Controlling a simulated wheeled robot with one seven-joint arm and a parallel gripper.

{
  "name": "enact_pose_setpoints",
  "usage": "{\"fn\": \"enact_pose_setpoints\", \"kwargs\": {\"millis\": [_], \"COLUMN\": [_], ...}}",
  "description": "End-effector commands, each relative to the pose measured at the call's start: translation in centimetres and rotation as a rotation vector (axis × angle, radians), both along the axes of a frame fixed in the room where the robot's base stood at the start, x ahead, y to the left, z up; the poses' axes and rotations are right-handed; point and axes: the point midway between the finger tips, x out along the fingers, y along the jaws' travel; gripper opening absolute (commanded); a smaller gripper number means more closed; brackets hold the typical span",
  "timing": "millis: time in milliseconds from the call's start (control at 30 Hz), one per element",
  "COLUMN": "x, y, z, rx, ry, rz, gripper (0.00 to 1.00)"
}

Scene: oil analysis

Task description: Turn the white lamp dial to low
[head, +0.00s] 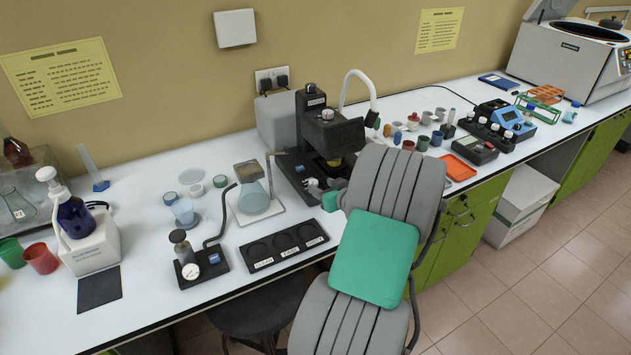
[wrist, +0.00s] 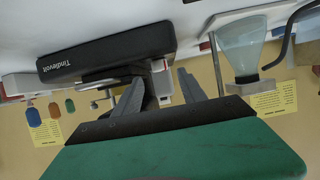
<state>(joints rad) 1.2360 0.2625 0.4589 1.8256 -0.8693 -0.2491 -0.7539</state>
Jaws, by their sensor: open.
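A black microscope (head: 325,140) stands on the white bench, with a white gooseneck lamp (head: 359,88) curving up beside it. A black base marked "Tindlevolt" (wrist: 105,52) fills the upper left of the wrist view, which is upside down. In the head view, my gripper (head: 328,197) is partly hidden by my arm, just in front of the microscope.
A conical flask (head: 254,195) stands on a white plate left of the microscope. A black labelled tray (head: 285,247) and a gauge stand (head: 203,268) lie at the front. Small cups (head: 422,143) and an orange tray (head: 459,168) stand to the right.

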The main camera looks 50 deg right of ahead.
Motion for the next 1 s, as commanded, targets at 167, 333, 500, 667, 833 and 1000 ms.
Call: {"fn": "enact_pose_setpoints", "kwargs": {"millis": [167,333,500,667,833,1000], "x": [3.1,4.5,4.5,4.5,4.5,4.5], "y": [-0.8,-1.4,-1.4,-1.4,-1.4,-1.4], "z": [-1.2,-1.9,-1.9,-1.9,-1.9,-1.9], "rx": [0.002,0.0,0.0,0.001,0.001,0.001], "ry": [0.002,0.002,0.002,0.003,0.003,0.003], "rz": [0.003,0.001,0.0,0.0,0.001,0.001], "gripper": [0.49,0.49,0.49,0.4,0.26,0.13]}}
